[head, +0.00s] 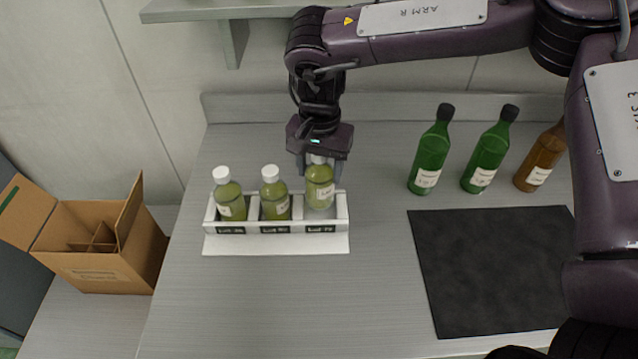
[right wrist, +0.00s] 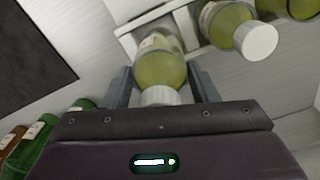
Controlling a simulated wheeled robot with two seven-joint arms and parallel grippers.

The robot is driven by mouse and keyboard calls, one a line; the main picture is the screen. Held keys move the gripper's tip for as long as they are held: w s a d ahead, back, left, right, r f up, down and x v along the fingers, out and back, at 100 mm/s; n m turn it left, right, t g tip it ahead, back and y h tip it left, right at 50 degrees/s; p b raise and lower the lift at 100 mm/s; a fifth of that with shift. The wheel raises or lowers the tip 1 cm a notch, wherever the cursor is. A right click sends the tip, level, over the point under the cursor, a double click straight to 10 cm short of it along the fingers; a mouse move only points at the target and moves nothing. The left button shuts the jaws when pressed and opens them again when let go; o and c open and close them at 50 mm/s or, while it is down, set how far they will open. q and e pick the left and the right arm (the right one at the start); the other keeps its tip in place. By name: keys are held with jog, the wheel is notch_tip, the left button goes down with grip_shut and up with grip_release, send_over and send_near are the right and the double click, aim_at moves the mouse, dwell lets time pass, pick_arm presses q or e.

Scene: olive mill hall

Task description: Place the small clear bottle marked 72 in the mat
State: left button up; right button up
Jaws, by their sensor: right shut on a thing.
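My right gripper (head: 320,172) is shut on the small clear bottle (head: 320,190) with yellow-green liquid at the right end of the white rack (head: 222,246). It grips the bottle near its white cap. The bottle is upright and sits higher than its two neighbours, with its base over or just inside the right compartment. In the right wrist view the bottle (right wrist: 160,68) is between the fingers (right wrist: 163,90). Its label is too small to read. The dark mat (head: 490,270) lies flat and empty at the right. My left gripper is not in view.
Two similar bottles stand in the rack, at the left (head: 229,202) and middle (head: 275,200). Two green bottles (head: 430,160) (head: 490,160) and a brown bottle (head: 543,160) stand behind the mat. An open cardboard box (head: 105,262) is at the left. The counter between rack and mat is clear.

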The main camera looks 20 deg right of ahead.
aim_at(320, 185)
jog(key=shift+f+p, duration=0.3)
jog(key=shift+f, duration=2.1)
jog(key=shift+f, duration=0.15)
jog(key=o, duration=1.2)
notch_tip(320, 185, up, 12)
jog(key=shift+r+b, duration=0.2)
jog(key=shift+b, duration=0.4)
jog(key=shift+f, duration=0.1)
